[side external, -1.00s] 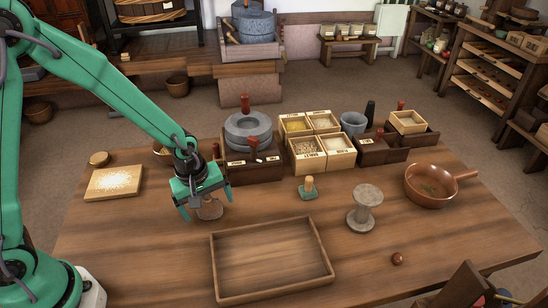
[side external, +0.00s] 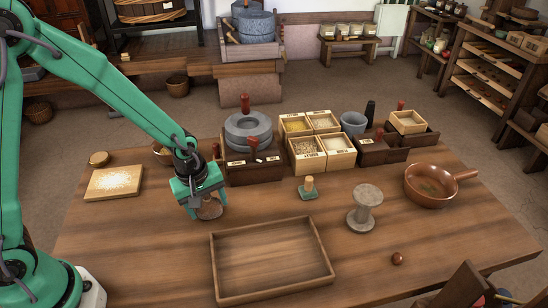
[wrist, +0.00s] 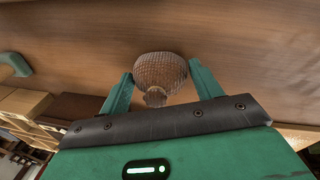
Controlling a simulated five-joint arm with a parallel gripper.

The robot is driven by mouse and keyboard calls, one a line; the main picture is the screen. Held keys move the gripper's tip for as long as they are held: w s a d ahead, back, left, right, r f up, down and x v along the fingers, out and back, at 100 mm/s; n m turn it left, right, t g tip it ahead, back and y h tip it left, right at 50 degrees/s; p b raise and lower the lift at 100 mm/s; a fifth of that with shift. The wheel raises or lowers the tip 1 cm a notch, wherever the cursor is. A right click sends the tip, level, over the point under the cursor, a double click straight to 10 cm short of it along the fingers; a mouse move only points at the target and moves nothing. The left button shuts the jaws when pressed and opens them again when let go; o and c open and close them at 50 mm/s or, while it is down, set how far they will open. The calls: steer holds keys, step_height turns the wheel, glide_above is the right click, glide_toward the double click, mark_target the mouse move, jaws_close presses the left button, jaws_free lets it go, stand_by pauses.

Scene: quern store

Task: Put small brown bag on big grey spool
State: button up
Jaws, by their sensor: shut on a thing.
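The small brown bag (side external: 208,210) is at the table's left part, just behind and left of the empty wooden tray. It shows with its woven surface in the wrist view (wrist: 160,72). My gripper (side external: 207,204) is over the bag and shut on it, one finger on each side near its gathered neck in the wrist view (wrist: 158,88). The bag appears to be on the table; a gap under it cannot be told. The big grey spool (side external: 365,208) stands upright on the table to the right, its round top bare.
The wooden tray (side external: 217,265) lies between bag and spool, toward the front. A small green-based stamp (side external: 308,190) stands behind it. A stone quern (side external: 248,132) and grain boxes (side external: 306,152) line the back. A brown pan (side external: 432,187) and a small brown ball (side external: 397,258) are at right.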

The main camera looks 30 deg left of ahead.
mark_target(206, 197)
steer(key=shift+r, duration=0.3)
steer(key=c, duration=0.4)
steer(key=shift+r, duration=0.7)
step_height(206, 197, up, 2)
steer(key=shift+w+r, duration=0.1)
steer(key=s+d+r, duration=0.2)
steer(key=d, duration=0.1)
steer(key=s+d+r, duration=0.2)
steer(key=s+d, duration=0.1)
steer(key=s+d+r, duration=0.2)
steer(key=s, duration=0.1)
steer(key=shift+d+r, duration=0.4)
steer(key=shift+w, duration=0.15)
steer(key=w+a+r, duration=0.4)
steer(key=w+a, duration=0.1)
steer(key=w, duration=0.3)
steer(key=shift+w+a+r+m, duration=0.2)
steer(key=shift+m, duration=0.1)
steer(key=w+a+r, duration=0.5)
steer(key=w+a, duration=0.2)
steer(key=a, duration=0.3)
steer(key=shift+r+m, duration=0.25)
steer(key=shift+m, duration=0.15)
